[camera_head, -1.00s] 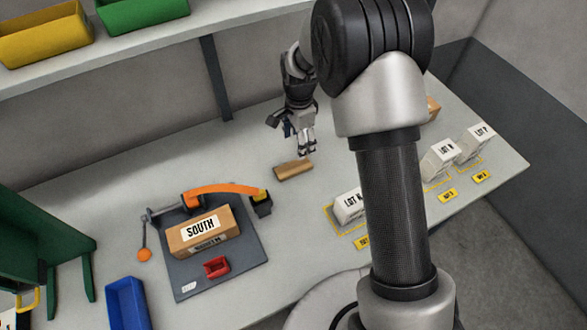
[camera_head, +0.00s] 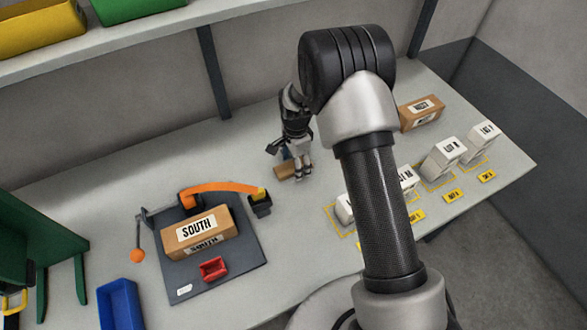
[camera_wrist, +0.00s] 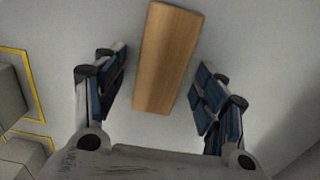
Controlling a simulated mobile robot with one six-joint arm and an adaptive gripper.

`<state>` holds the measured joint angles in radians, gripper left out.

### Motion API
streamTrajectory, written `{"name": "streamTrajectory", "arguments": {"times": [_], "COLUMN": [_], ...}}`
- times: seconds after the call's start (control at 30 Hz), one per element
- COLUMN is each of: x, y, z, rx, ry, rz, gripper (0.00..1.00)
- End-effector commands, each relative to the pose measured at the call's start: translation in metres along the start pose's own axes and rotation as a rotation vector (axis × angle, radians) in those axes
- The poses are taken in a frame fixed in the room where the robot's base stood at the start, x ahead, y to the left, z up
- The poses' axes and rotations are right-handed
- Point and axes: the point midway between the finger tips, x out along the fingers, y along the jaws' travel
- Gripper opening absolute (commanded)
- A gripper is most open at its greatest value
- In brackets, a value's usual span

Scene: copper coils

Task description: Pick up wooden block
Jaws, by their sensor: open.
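The wooden block (camera_wrist: 163,60) is a plain light-brown bar lying on the table. In the wrist view it lies lengthwise, slightly tilted, between my two open fingers, with a gap on each side. My gripper (camera_wrist: 160,92) is open and empty, its blue-padded fingers apart. In the head view my gripper (camera_head: 296,172) is low over the table at the block (camera_head: 285,172), and it hides the block's right part. I cannot tell from these views exactly how far the fingertips are above the table.
A grey board (camera_head: 180,279) at left holds a SOUTH box (camera_head: 198,230), a red tray (camera_head: 214,269) and an orange-armed clamp (camera_head: 215,189). White LOT boxes (camera_head: 443,155) stand at right, and a cardboard box (camera_head: 422,112) behind them. A blue bin (camera_head: 119,304) is at front left.

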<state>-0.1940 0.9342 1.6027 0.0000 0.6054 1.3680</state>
Motion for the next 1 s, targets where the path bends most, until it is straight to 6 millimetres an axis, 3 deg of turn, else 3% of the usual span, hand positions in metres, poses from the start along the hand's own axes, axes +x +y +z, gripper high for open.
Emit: {"name": "streamTrajectory", "arguments": {"times": [0.13,0.83,1.0], "x": [-0.0014,-0.0015,-0.0016], "y": [-0.0004,-0.0001,-0.0002], "z": [-0.0002,-0.0002,-0.0002], "rx": [0.000,0.000,0.000], "ry": [0.000,0.000,0.000], "rz": [-0.001,-0.001,-0.001], "gripper": [0.64,0.18,0.17]}}
